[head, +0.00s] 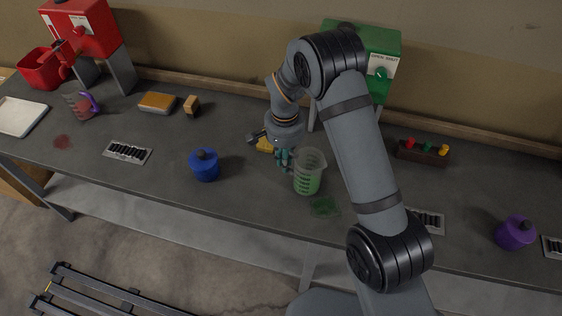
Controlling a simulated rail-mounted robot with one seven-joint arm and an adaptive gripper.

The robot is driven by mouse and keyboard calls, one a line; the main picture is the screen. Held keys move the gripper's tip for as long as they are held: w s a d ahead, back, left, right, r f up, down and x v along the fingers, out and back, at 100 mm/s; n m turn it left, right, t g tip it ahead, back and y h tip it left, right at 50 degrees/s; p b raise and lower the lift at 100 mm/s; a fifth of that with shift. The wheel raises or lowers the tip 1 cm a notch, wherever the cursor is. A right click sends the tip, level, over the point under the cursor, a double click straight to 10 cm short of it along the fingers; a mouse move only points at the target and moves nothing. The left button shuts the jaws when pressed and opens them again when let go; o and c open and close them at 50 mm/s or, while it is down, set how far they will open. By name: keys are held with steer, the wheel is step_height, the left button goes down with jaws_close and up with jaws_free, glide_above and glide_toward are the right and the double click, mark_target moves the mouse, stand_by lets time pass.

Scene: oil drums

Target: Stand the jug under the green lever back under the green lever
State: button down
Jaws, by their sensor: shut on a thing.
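The clear measuring jug with green liquid (309,174) looks upright near the middle of the bench. My gripper (286,158) is at its left side, shut on it, probably at the handle; the fingers hide the grip. I cannot tell whether the jug's base touches the bench. The green dispenser (385,42) stands at the back wall, behind and to the right of the jug. Its green lever (379,74) shows on the front, just right of my arm. My arm hides much of the dispenser and the place below its lever.
A green spill (325,206) lies just in front of the jug. A yellow object (265,145) is partly behind my gripper. A blue canister (204,164) stands to the left. A rack with coloured knobs (423,153) sits right of my arm. A red dispenser (82,28) stands far left.

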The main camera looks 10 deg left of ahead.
steer(key=w+d, duration=0.1)
steer(key=w, duration=0.1)
steer(key=w+d+p, duration=0.1)
steer(key=w+d, duration=0.1)
steer(key=w, duration=0.1)
steer(key=w+d+p, duration=0.1)
steer(key=w+d, duration=0.1)
steer(key=shift+w+d+f, duration=0.15)
steer(key=shift+w+f, duration=0.05)
steer(key=shift+w, duration=0.15)
steer(key=shift+w+d, duration=0.4)
steer(key=shift+w, duration=0.2)
steer(key=shift+w+d, duration=0.4)
steer(key=shift+w, duration=0.2)
steer(key=shift+f+b, duration=0.6)
steer(key=shift+b, duration=0.05)
steer(key=c, duration=1.8)
jaws_free()
steer(key=shift+r, duration=0.1)
steer(key=shift+o, duration=0.6)
step_height(320, 180, up, 12)
